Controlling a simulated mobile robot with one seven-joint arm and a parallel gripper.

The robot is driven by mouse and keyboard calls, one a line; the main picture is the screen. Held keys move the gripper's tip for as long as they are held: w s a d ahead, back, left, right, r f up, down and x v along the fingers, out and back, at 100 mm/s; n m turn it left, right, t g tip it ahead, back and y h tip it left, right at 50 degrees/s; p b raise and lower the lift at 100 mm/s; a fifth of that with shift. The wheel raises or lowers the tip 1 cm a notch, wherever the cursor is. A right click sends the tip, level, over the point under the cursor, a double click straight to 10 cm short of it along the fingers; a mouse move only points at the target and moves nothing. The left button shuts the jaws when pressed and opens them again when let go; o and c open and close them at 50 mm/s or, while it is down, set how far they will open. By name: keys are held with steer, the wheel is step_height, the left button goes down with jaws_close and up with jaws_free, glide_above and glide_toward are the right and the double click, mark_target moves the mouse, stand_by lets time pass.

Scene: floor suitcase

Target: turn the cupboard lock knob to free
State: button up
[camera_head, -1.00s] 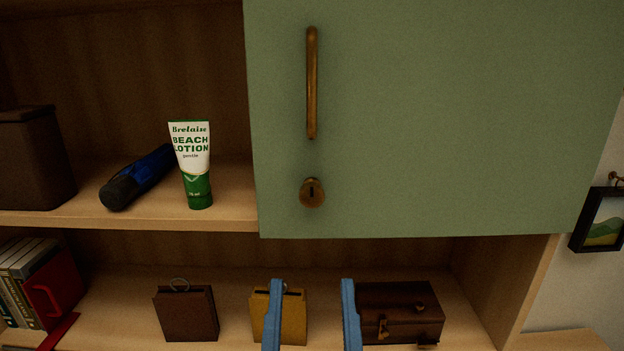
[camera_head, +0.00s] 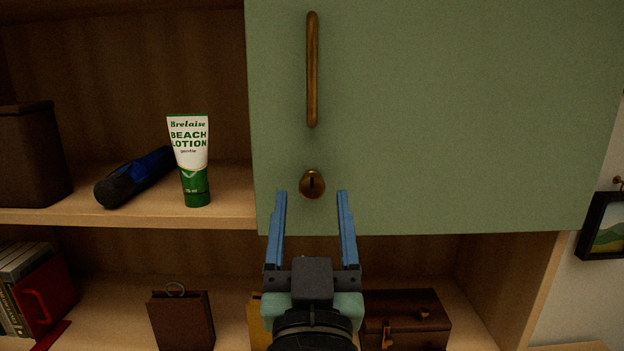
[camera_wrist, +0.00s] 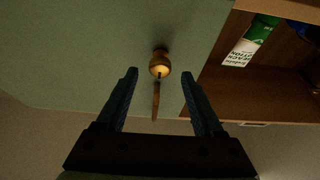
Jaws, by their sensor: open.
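The brass lock knob (camera_head: 312,184) with a dark slot sits low on the green cupboard door (camera_head: 450,120), below the long brass handle (camera_head: 312,70). My gripper (camera_head: 311,194) is open and empty, its blue fingers pointing up toward the door just below the knob in the head view. In the wrist view the knob (camera_wrist: 160,65) shows beyond the gap between the open fingertips (camera_wrist: 159,72), with the handle (camera_wrist: 156,100) behind it. The fingers are apart from the knob. The door is shut.
A lotion tube (camera_head: 190,160) and a blue-black flashlight (camera_head: 135,177) stand and lie on the open shelf at left. Below are a brown box (camera_head: 182,320), a dark wooden chest (camera_head: 405,318) and books (camera_head: 22,290). A framed picture (camera_head: 604,226) hangs at right.

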steer(key=shift+p+x, duration=0.4)
steer(key=shift+x, duration=1)
jaws_close()
